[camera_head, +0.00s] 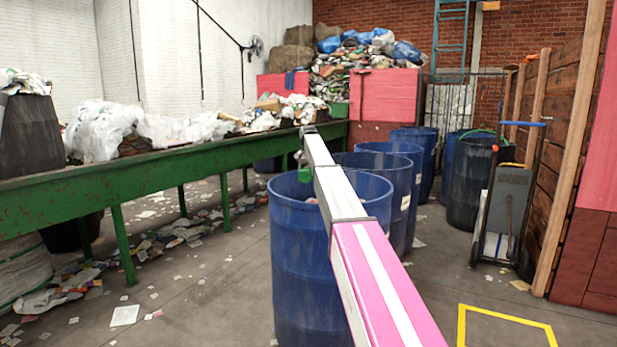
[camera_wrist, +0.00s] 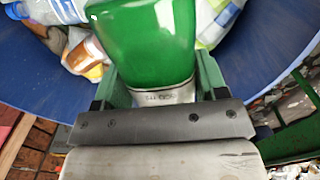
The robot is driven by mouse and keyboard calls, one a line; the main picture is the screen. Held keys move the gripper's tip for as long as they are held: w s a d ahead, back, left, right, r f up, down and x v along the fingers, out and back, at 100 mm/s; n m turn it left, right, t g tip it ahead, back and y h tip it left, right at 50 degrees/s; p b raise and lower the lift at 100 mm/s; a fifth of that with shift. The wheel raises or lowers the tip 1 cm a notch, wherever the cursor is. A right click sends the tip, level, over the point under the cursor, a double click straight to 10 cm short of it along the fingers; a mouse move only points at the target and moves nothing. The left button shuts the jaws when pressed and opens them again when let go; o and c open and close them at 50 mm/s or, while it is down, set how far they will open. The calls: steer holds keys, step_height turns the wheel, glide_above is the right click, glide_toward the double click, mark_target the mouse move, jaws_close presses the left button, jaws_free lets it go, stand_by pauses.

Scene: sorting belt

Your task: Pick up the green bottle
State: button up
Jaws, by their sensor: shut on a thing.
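The green bottle (camera_wrist: 150,45) fills the upper middle of the wrist view, held between the fingers of my gripper (camera_wrist: 155,92). My gripper is shut on it. In the head view a small green part of the bottle (camera_head: 305,174) shows beside the end of my arm, above the nearest blue barrel (camera_head: 300,265). The gripper itself is mostly hidden there behind my arm. In the wrist view the bottle is in front of the barrel's open mouth, with its blue wall (camera_wrist: 250,75) around it.
Inside the barrel lie a clear plastic bottle (camera_wrist: 45,10) and other litter. More blue barrels (camera_head: 405,170) stand in a row behind. A green sorting belt (camera_head: 150,177) heaped with waste runs along the left. A hand truck (camera_head: 508,190) stands at right.

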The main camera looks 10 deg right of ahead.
steer(key=shift+r, duration=0.45)
steer(key=shift+r, duration=0.1)
steer(key=shift+r, duration=1.9)
